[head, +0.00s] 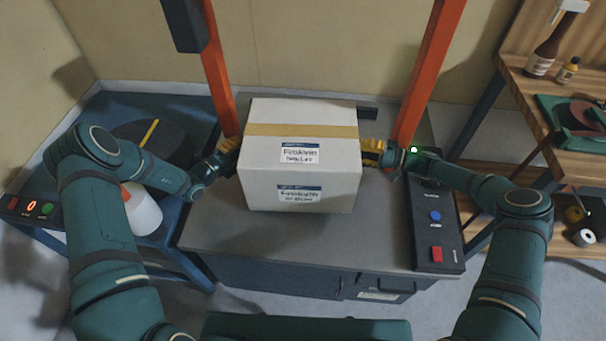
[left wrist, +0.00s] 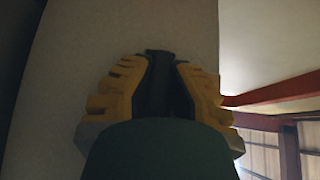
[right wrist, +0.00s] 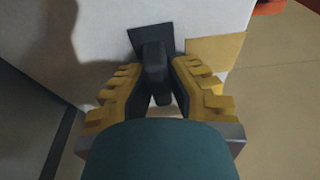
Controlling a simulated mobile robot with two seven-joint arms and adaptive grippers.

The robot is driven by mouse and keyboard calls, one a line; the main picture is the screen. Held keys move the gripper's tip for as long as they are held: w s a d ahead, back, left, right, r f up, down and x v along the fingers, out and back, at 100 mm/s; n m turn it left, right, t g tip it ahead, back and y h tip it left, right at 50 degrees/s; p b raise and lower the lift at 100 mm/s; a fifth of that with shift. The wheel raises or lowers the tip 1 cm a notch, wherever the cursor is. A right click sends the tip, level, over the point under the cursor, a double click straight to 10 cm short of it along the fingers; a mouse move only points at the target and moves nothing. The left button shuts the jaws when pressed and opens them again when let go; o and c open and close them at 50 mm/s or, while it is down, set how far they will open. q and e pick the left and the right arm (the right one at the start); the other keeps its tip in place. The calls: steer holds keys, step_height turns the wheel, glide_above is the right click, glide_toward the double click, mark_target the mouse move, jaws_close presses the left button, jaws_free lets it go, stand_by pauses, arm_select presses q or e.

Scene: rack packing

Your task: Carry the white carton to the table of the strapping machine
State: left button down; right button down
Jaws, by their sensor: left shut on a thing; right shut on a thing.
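The white carton (head: 301,186), with tan tape and blue-topped labels, is upright between my two grippers over the grey table of the strapping machine (head: 385,236). I cannot tell if its underside touches the table. My left gripper (head: 230,146) is shut at the carton's left side; in the left wrist view its yellow fingers (left wrist: 158,80) are close together against the carton wall. My right gripper (head: 373,148) is shut at the right side; the right wrist view shows its fingers (right wrist: 160,75) at a dark patch on the carton (right wrist: 95,40). The orange arch posts (head: 427,70) rise behind the carton.
A control panel (head: 436,225) with blue and red buttons lines the table's right edge. A blue stand (head: 85,235) with a dark disc and a white container (head: 143,210) is at left. A wooden shelf (head: 520,75) with a bottle (head: 548,50) is at right.

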arm_select(q)
steer(key=shift+d+f+b, duration=0.15)
steer(key=shift+f+b, duration=0.25)
steer(key=shift+b, duration=0.1)
arm_select(e)
steer(key=shift+a+f, duration=0.15)
steer(key=shift+f, duration=0.25)
arm_select(q)
steer(key=c, duration=1.1)
jaws_free()
arm_select(e)
steer(key=c, duration=1.1)
jaws_free()
arm_select(q)
steer(key=shift+s, duration=0.1)
arm_select(e)
steer(key=shift+o, duration=0.2)
steer(key=shift+s, duration=0.1)
arm_select(q)
steer(key=shift+s+a, duration=0.25)
steer(key=shift+a, duration=0.1)
arm_select(e)
steer(key=shift+d, duration=0.35)
arm_select(q)
steer(key=v, duration=0.6)
steer(key=shift+s+a, duration=0.2)
steer(key=shift+s, duration=0.1)
arm_select(e)
steer(key=v, duration=1.1)
steer(key=shift+d, duration=0.3)
